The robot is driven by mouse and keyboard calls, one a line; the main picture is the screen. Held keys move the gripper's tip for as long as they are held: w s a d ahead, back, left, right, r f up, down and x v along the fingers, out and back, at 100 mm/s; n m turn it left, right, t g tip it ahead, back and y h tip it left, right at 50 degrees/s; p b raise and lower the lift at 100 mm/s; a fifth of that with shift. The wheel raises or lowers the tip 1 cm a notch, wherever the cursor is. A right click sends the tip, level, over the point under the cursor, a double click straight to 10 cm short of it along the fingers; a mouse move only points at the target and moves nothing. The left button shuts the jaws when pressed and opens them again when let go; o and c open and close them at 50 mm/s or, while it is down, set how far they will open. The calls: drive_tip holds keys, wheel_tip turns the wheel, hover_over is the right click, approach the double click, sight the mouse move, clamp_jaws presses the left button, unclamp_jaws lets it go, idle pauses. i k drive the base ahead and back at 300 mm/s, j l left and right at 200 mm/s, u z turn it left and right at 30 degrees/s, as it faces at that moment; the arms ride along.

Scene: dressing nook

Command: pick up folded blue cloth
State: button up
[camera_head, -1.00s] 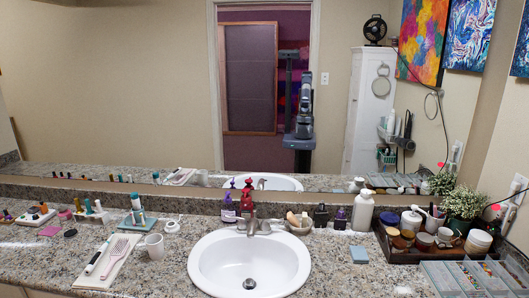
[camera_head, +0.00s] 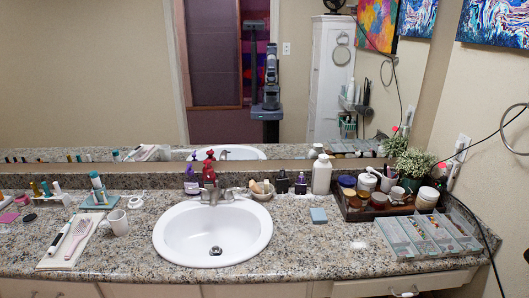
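The folded blue cloth (camera_head: 318,215) is a small, flat, light blue square. It lies on the speckled granite counter (camera_head: 330,248), to the right of the sink and in front of a white pump bottle. Nothing covers it, and there is bare counter around it. My gripper is not directly in view. The mirror shows a reflection of my body in the doorway, but the gripper is too small there to make out.
The white sink (camera_head: 180,235) is left of the cloth. The white pump bottle (camera_head: 321,176) and small dark bottles stand behind it. A dark tray of jars (camera_head: 350,211) and a compartmented organizer (camera_head: 396,240) are to the right. The counter in front is clear.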

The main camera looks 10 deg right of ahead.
sight(317, 215)
drive_tip(key=i+l+u, duration=0.25)
drive_tip(key=i+l, duration=0.15)
drive_tip(key=l, duration=0.2)
drive_tip(key=i+l+u, duration=0.25)
drive_tip(key=l, duration=0.4)
drive_tip(key=i+l+u, duration=0.1)
drive_tip(key=i+l, duration=0.15)
drive_tip(key=l, duration=0.1)
